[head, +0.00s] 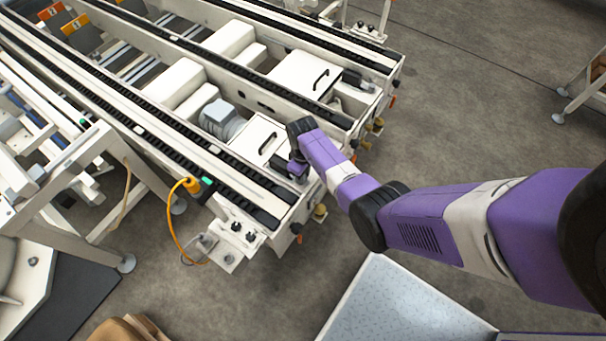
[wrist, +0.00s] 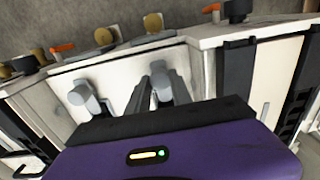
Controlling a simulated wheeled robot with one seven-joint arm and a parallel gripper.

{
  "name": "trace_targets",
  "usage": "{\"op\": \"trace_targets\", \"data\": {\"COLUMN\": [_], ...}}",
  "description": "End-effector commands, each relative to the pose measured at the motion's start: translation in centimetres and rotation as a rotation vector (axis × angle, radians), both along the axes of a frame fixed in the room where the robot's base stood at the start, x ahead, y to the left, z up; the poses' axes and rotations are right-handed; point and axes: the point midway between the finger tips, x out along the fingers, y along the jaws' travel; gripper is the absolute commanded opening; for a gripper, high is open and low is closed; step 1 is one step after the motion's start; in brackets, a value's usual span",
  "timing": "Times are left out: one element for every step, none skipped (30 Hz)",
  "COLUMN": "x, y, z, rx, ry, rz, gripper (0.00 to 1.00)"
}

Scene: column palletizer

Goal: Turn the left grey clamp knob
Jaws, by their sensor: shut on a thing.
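Two grey clamp knobs stand side by side in front of a white panel in the wrist view. One grey knob (wrist: 160,82) lies between the dark fingers of my gripper (wrist: 159,88), which is shut on it. The other grey knob (wrist: 84,97) stands free to its left in that view. The wrist view seems to look back toward the robot, so the held knob would be the left one from the head side. In the head view my gripper (head: 294,170) is down at the near end of the conveyor frame; both knobs are hidden there.
White conveyor rails (head: 270,205) run beside my gripper. A white box with a black handle (head: 262,138) is close by. Brass knobs (wrist: 153,22) and an orange lever (wrist: 62,47) line the frame's end.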

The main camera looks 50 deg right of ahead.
Motion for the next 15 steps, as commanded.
{"op": "trace_targets", "data": {"x": [0.01, 0.01, 0.01, 0.01, 0.01, 0.01, 0.01, 0.02, 0.02, 0.02, 0.02, 0.02, 0.02, 0.02, 0.02], "y": [0.01, 0.0, 0.01, 0.01, 0.01, 0.01, 0.01, 0.01, 0.01, 0.01, 0.01, 0.01, 0.01, 0.01, 0.01], "z": [0.0, 0.0, 0.0, 0.0, 0.0, 0.0, 0.0, 0.0, 0.0, 0.0, 0.0, 0.0, 0.0, 0.0, 0.01], "rx": [0.0, 0.0, 0.0, 0.0, 0.0, 0.0, 0.0, 0.0, 0.0, 0.0, -0.001, -0.001, -0.001, -0.001, -0.001], "ry": [0.0, 0.0, 0.0, 0.0, 0.0, 0.0, 0.0, 0.0, 0.0, 0.0, 0.0, 0.0, 0.0, 0.0, 0.0], "rz": [0.005, 0.006, 0.007, 0.007, 0.008, 0.008, 0.008, 0.008, 0.007, 0.007, 0.007, 0.007, 0.007, 0.007, 0.007], "gripper": [0.0, 0.0, 0.0, 0.0, 0.0, 0.0, 0.0, 0.0, 0.0, 0.0, 0.0, 0.0, 0.32, 0.38, 0.46]}}
